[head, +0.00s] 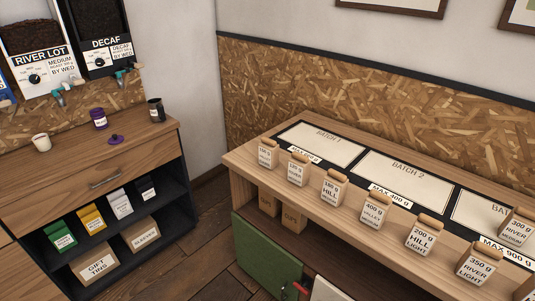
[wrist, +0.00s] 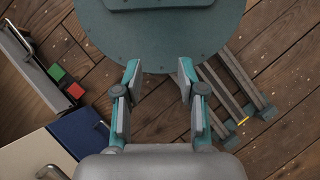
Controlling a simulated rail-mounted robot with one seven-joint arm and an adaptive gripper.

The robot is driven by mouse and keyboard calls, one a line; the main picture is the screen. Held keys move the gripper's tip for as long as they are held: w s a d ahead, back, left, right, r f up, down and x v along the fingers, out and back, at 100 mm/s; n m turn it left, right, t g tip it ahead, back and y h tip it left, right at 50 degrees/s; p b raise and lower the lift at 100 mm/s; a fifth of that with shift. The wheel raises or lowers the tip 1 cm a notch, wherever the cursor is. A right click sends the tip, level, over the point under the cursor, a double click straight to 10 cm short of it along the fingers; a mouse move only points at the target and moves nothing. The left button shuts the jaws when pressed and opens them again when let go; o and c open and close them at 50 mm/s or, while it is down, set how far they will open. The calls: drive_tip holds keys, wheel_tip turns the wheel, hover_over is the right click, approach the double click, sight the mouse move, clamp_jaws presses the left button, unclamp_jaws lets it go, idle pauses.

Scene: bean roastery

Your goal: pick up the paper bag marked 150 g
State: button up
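A row of paper bags with folded tan tops and white labels stands along the front of the wooden bench in the head view. The leftmost bag (head: 268,153) has small print that seems to read 150 g, though it is hard to make out. Beside it stands a bag (head: 298,169) that seems to read 120 g, then one marked 180 g Hill (head: 334,188). My gripper (wrist: 158,75) shows only in the wrist view. It is open and empty, over the plank floor, with no paper bag near it.
Further right stand bags marked 400 g (head: 374,211), 200 g (head: 421,236), 350 g (head: 475,267) and 300 g (head: 516,228). Batch 1 (head: 320,144) and Batch 2 (head: 404,178) panels behind them are bare. A counter (head: 85,165) with a cup stands left, across a floor gap.

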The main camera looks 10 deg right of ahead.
drive_tip(key=o, duration=1.2)
drive_tip(key=shift+c, duration=0.2)
